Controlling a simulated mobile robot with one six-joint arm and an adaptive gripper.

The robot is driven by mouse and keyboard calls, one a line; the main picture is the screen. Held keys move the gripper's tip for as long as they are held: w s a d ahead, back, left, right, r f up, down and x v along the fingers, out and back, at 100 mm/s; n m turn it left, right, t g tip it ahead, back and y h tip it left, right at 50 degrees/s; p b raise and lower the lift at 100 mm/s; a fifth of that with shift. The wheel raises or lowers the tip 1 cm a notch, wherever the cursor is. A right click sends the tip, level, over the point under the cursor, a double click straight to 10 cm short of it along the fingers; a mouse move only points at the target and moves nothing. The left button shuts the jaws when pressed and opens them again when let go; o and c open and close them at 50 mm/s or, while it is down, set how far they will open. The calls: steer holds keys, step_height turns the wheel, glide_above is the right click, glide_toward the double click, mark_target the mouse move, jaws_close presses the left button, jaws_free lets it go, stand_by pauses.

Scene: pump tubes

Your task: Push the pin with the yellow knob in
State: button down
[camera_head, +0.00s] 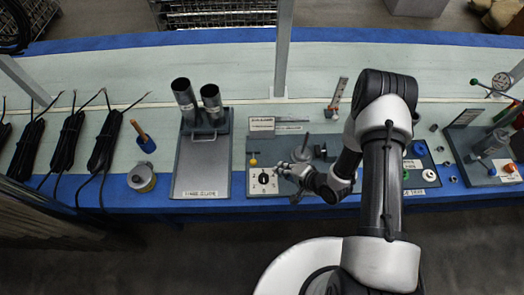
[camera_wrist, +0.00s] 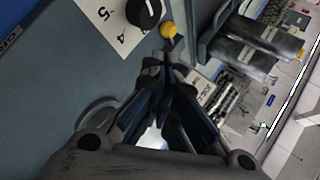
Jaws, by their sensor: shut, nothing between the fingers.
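The yellow knob (camera_head: 253,162) stands at the left side of the grey fixture, just above a white dial plate (camera_head: 256,189). In the wrist view the yellow knob (camera_wrist: 168,30) is just beyond my fingertips, next to a black dial knob (camera_wrist: 144,12). My gripper (camera_head: 279,169) is to the right of the yellow knob in the head view, tilted toward it. In the wrist view my gripper (camera_wrist: 165,62) is shut and empty, and a small gap shows between its tips and the knob. The pin under the knob is mostly hidden in the wrist view.
The fixture's round grey post (camera_head: 302,150) stands close to the right of my gripper. A board with two tilted metal tubes (camera_head: 197,100) is to the left. A small tin (camera_head: 142,178) and black cable bundles (camera_head: 65,140) lie farther left. More fixtures (camera_head: 485,145) stand at the right.

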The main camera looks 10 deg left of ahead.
mark_target(263, 167)
steer(key=shift+s+a+f, duration=0.2)
steer(key=shift+a+f, duration=0.05)
steer(key=shift+a, duration=0.2)
steer(key=shift+s, duration=0.1)
steer(key=b+x, duration=0.3)
steer(key=x, duration=0.6)
steer(key=shift+a+f, duration=0.15)
steer(key=shift+w+a+f, duration=0.1)
steer(key=shift+w+a, duration=0.1)
steer(key=shift+w, duration=0.05)
